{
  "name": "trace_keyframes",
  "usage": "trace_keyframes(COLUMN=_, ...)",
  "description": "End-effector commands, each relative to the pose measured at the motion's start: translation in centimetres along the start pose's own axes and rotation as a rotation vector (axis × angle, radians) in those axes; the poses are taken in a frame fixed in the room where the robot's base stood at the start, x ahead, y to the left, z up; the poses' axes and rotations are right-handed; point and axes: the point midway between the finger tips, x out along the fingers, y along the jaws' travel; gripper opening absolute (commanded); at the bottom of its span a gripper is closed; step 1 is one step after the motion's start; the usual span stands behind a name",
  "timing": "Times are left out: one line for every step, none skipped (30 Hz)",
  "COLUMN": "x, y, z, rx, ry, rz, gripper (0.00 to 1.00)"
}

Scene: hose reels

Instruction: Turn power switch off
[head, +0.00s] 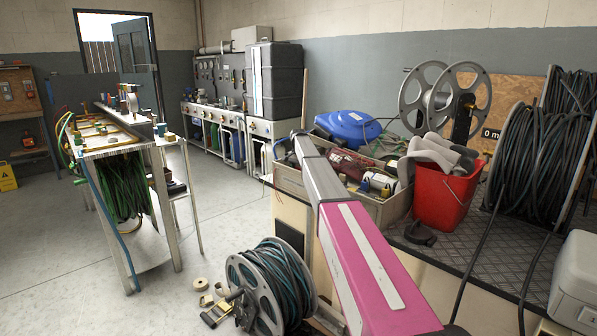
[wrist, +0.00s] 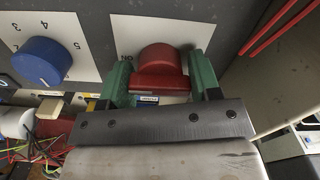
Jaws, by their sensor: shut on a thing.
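The power switch is a red rotary knob (wrist: 157,70) on a white plate (wrist: 200,31) set in a dark grey panel. It shows in the wrist view. A small printed mark that looks like "ON" sits on the plate to the left of the knob. My gripper (wrist: 159,78) has its two green fingers on either side of the red knob, shut on it. In the head view my pink and grey arm reaches toward the workbench, and I cannot make out the knob or the gripper there.
A blue numbered dial (wrist: 43,62) is left of the knob. Loose coloured wires (wrist: 35,152) lie at the lower left. In the head view, a red bucket (head: 444,197), a crate of parts (head: 384,210) and a hose reel (head: 272,285) are near my arm.

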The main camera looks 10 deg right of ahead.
Motion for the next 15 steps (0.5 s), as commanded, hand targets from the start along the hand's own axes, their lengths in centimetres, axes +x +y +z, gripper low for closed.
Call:
trace_keyframes(x=-0.02, y=0.00, z=0.01, rx=-0.014, ry=0.000, rz=0.000, gripper=0.34)
trace_keyframes(x=-0.02, y=0.00, z=0.01, rx=-0.024, ry=0.000, rz=0.000, gripper=0.34)
trace_keyframes(x=-0.02, y=0.00, z=0.01, rx=-0.039, ry=0.000, rz=0.000, gripper=0.34)
trace_keyframes(x=-0.02, y=0.00, z=0.00, rx=-0.054, ry=0.000, rz=0.000, gripper=0.34)
trace_keyframes(x=-0.02, y=0.00, z=0.00, rx=-0.069, ry=0.000, rz=0.000, gripper=0.34)
trace_keyframes(x=-0.02, y=0.00, z=0.01, rx=-0.094, ry=0.000, rz=0.000, gripper=0.34)
trace_keyframes(x=-0.02, y=0.00, z=0.01, rx=-0.114, ry=0.000, rz=0.000, gripper=0.34)
trace_keyframes(x=-0.03, y=0.00, z=0.01, rx=-0.134, ry=0.000, rz=0.000, gripper=0.34)
trace_keyframes(x=-0.03, y=-0.01, z=0.01, rx=-0.165, ry=0.000, rz=0.000, gripper=0.34)
trace_keyframes(x=-0.03, y=-0.01, z=0.01, rx=-0.190, ry=0.000, rz=0.000, gripper=0.34)
trace_keyframes(x=-0.03, y=-0.01, z=0.01, rx=-0.216, ry=0.000, rz=0.000, gripper=0.34)
trace_keyframes(x=-0.03, y=-0.01, z=0.01, rx=-0.252, ry=0.000, rz=0.000, gripper=0.34)
trace_keyframes(x=-0.03, y=-0.02, z=0.01, rx=-0.280, ry=0.000, rz=0.000, gripper=0.34)
trace_keyframes(x=-0.03, y=-0.02, z=0.01, rx=-0.308, ry=0.000, rz=0.000, gripper=0.34)
trace_keyframes(x=-0.03, y=-0.02, z=0.01, rx=-0.347, ry=0.000, rz=0.000, gripper=0.34)
